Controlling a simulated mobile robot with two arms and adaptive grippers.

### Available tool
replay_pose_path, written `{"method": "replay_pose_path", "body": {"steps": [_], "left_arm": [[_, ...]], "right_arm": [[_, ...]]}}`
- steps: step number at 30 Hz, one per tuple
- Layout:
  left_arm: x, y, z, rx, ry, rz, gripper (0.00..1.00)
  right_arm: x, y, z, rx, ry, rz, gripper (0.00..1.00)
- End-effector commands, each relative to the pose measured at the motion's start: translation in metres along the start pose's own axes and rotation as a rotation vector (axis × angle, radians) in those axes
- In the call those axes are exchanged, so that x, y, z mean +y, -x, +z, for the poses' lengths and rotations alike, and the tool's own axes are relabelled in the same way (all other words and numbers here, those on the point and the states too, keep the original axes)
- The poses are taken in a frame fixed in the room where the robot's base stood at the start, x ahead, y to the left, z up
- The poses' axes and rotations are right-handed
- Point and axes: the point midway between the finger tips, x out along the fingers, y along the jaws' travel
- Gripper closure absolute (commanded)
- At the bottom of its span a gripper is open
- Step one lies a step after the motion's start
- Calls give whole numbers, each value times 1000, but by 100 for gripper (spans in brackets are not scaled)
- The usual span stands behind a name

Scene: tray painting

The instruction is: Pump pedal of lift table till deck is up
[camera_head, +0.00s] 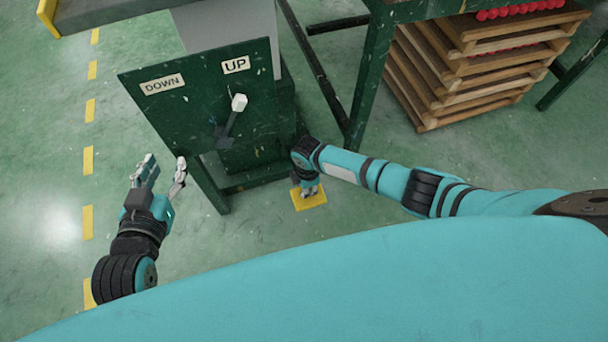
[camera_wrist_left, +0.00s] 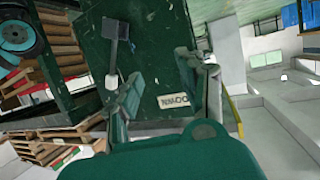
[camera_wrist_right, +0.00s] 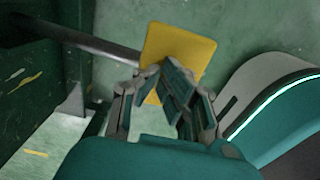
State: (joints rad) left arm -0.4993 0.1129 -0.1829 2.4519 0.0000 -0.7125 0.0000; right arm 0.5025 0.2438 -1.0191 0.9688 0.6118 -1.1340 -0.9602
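The lift table's green panel (camera_head: 205,115) carries a DOWN label (camera_head: 162,84) and an UP label (camera_head: 235,65). Its lever (camera_head: 232,122) has a white knob tilted toward UP. The yellow pedal (camera_head: 316,202) is low beside the panel's base. My right gripper (camera_head: 310,190) is over the pedal, pointing down; in the right wrist view its fingers (camera_wrist_right: 158,75) look drawn together and cover part of the pedal (camera_wrist_right: 190,40). Contact cannot be told. My left gripper (camera_head: 163,168) is open and empty, left of the panel. The panel also shows in the left wrist view (camera_wrist_left: 150,70).
A green-framed table (camera_head: 370,80) stands right of the panel. Stacked wooden trays (camera_head: 470,75) with red items are beneath it. A grey surface with a yellow corner (camera_head: 110,10) is at top left. Green floor with yellow dashes (camera_head: 88,160) is clear at left.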

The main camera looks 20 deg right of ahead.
Motion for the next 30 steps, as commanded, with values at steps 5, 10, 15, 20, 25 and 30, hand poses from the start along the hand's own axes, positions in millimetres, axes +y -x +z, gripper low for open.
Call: {"method": "replay_pose_path", "body": {"steps": [5, 10, 15, 20, 25, 30], "left_arm": [[-4, 10, 29, -171, 0, -10, 60], [-9, 23, 58, -331, 2, -20, 60], [-12, 42, 84, -491, 5, -29, 60], [-15, 64, 101, -629, 8, -37, 60], [-18, 89, 117, -775, 13, -45, 60], [-20, 115, 131, -909, 18, -52, 60]], "right_arm": [[-2, 8, 0, -1, 0, -4, 100], [-2, 15, 0, -1, 0, -4, 100], [-2, 22, 0, -1, 0, -4, 100], [-2, 32, 0, -1, 0, -3, 100], [-1, 41, 0, -1, 0, -3, 100], [-1, 48, 0, -1, 1, -3, 100]]}}
